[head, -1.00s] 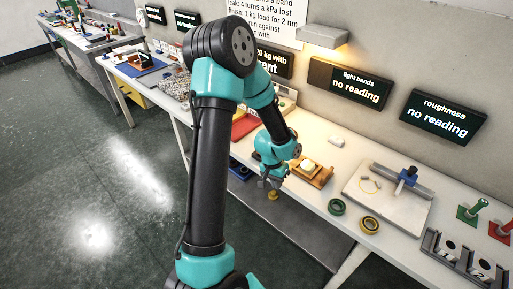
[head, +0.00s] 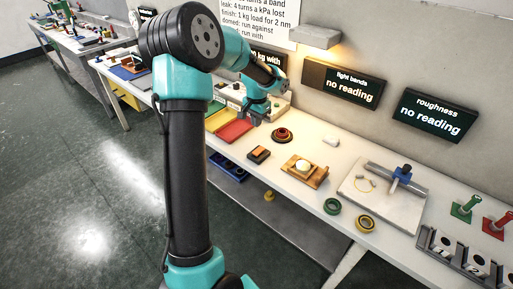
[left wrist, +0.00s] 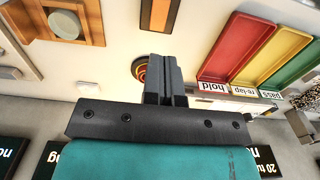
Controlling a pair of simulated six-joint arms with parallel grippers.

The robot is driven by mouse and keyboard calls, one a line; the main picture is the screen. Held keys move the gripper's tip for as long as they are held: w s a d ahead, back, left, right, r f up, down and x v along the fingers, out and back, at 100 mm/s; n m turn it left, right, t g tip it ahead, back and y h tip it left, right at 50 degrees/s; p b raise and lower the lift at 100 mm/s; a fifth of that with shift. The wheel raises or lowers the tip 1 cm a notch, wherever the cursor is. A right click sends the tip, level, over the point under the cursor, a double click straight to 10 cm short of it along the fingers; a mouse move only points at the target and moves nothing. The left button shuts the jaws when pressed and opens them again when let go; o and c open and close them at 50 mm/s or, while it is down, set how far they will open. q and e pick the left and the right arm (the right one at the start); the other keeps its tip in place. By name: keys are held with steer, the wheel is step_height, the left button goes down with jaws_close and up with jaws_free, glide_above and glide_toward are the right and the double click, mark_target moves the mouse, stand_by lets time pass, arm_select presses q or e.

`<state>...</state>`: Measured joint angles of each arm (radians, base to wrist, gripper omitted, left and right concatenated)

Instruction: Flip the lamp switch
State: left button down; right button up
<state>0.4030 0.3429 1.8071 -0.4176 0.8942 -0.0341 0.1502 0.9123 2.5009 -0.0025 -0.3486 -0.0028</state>
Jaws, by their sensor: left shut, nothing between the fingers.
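A small black box with an orange top (head: 259,154), which looks like the lamp switch, lies on the bench between the coloured trays and a wooden block. It also shows at the top of the left wrist view (left wrist: 158,14). The lamp (head: 315,38) is a grey box on the wall with a warm glow beneath it. My left gripper (head: 254,117) is shut and empty above the bench, behind the switch and towards the wall. In the left wrist view its closed fingers (left wrist: 166,78) cover part of a round ringed piece. My right gripper is not in view.
Red rings (head: 282,135) stand right of the switch. A wooden block with a pale disc (head: 304,170) is farther right. Red, yellow and green trays (head: 234,132) lie left. Dark display boards (head: 343,83) hang on the wall. A blue tray (head: 228,167) sits below the bench top.

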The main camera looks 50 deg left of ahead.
mark_target(257, 152)
arm_select(q)
steer(key=shift+f, duration=0.1)
step_height(257, 152, down, 14)
steer(key=shift+r, duration=0.1)
stand_by(0.5)
steer(key=shift+d, duration=0.1)
